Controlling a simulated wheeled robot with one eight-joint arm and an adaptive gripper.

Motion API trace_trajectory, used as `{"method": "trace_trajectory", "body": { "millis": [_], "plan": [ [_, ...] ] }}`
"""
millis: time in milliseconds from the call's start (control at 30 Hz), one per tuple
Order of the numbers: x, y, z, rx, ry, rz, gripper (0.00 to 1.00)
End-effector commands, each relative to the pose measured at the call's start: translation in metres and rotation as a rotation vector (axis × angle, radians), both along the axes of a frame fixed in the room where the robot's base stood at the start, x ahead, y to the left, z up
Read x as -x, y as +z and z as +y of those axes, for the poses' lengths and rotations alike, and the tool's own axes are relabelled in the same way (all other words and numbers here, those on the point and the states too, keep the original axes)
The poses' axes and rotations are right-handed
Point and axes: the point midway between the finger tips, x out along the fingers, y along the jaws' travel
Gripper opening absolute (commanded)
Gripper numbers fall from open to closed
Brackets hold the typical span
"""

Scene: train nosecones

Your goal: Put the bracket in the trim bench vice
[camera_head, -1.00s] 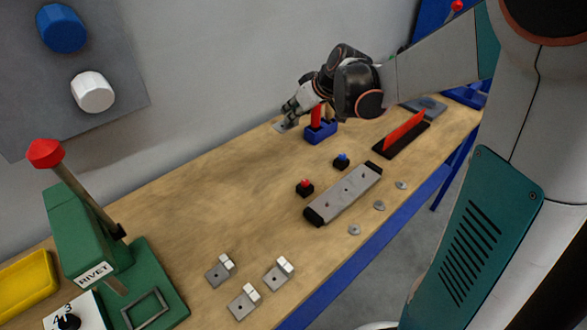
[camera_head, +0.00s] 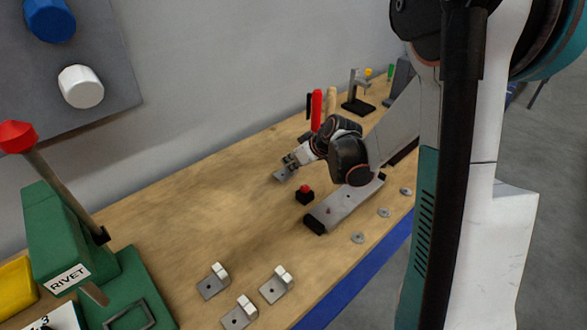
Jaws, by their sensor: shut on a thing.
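My gripper (camera_head: 291,161) is shut on a flat grey bracket (camera_head: 281,174), seen just below its fingers. It holds the bracket over the bench, and I cannot tell whether it touches the top. Three similar grey brackets with white upright blocks lie at the front: one at left (camera_head: 213,282), one at right (camera_head: 277,286) and one nearest (camera_head: 239,314). I cannot tell for sure which thing is the trim bench vice. A red upright handle (camera_head: 316,108) shows behind my arm; the blue base seen under it earlier is hidden now.
Several grey discs (camera_head: 358,238) line the front edge. A green rivet press (camera_head: 72,255) stands at left. The bench (camera_head: 190,220) between is clear.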

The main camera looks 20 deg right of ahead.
Motion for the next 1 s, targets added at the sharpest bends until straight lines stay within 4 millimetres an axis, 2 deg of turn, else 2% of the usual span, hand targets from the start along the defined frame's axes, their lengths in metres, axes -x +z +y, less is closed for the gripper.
{"method": "trace_trajectory", "body": {
  "millis": [33,100,500,533,600,1000],
  "plan": [
    [0.0,-0.011,0.0,0.0,0.0,0.0,0.0],
    [0.0,-0.018,0.0,0.0,0.0,0.0,0.0],
    [0.0,-0.022,0.0,0.0,0.0,0.0,0.0],
    [0.0,-0.021,0.0,0.0,0.0,0.0,0.22],
    [0.0,-0.02,0.0,0.0,0.0,0.0,0.35],
    [0.0,-0.017,0.0,0.0,0.0,0.0,0.35]
  ]
}}
